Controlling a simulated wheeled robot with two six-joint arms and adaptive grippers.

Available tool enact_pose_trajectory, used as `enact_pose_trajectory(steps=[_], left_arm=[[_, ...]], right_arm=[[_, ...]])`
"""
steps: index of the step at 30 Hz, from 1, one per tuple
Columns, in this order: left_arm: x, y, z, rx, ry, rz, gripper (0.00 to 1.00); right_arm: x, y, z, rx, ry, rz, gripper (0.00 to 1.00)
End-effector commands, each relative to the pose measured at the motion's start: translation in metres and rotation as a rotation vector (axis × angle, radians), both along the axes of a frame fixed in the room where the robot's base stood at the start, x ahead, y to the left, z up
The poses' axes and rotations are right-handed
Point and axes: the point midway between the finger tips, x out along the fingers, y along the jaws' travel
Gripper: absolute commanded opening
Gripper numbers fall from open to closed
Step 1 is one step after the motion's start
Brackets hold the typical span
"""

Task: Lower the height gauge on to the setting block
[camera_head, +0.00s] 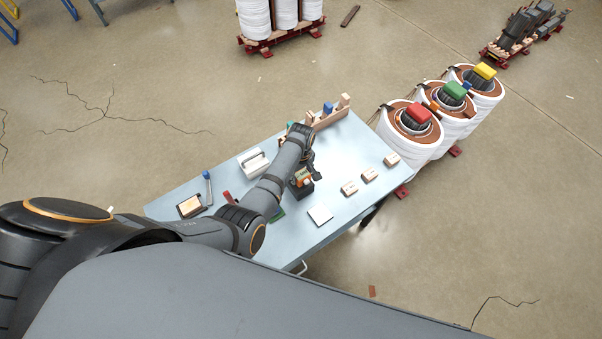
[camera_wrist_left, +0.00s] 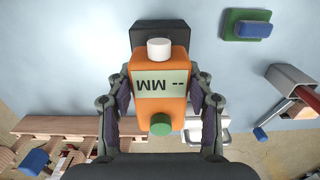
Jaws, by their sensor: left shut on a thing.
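The height gauge (camera_wrist_left: 160,105) is an orange body with a display reading "-- MM", a white knob and a green knob. My left gripper (camera_wrist_left: 160,98) is shut on its sides in the left wrist view. In the head view the gauge (camera_head: 303,179) shows as a small orange patch by my left gripper (camera_head: 309,170), over the blue-grey table. A dark block-like part (camera_wrist_left: 158,35) shows beyond the gauge; I cannot tell whether it is the gauge's base or a separate block, or whether they touch. I cannot clearly identify the setting block. My right gripper is out of view.
The table (camera_head: 345,160) also holds a pale square plate (camera_head: 320,214), several small wooden blocks (camera_head: 349,188), a white holder (camera_head: 253,163) and a wooden rack (camera_head: 331,118) at the far edge. A green pad with a blue block (camera_wrist_left: 250,29) lies nearby. White coils (camera_head: 408,146) stand right.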

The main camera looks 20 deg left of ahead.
Motion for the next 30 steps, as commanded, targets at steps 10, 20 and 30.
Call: enact_pose_trajectory(steps=[10,20,30], left_arm=[[0.001,0.0,-0.01,0.0,-0.002,0.0,0.0],[0.001,0.0,-0.02,0.0,-0.001,0.0,0.0],[0.001,0.0,-0.025,0.0,-0.002,0.0,0.66]], right_arm=[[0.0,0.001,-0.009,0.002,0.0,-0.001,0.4],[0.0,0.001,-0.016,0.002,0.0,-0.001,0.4],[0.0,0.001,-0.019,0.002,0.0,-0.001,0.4]])
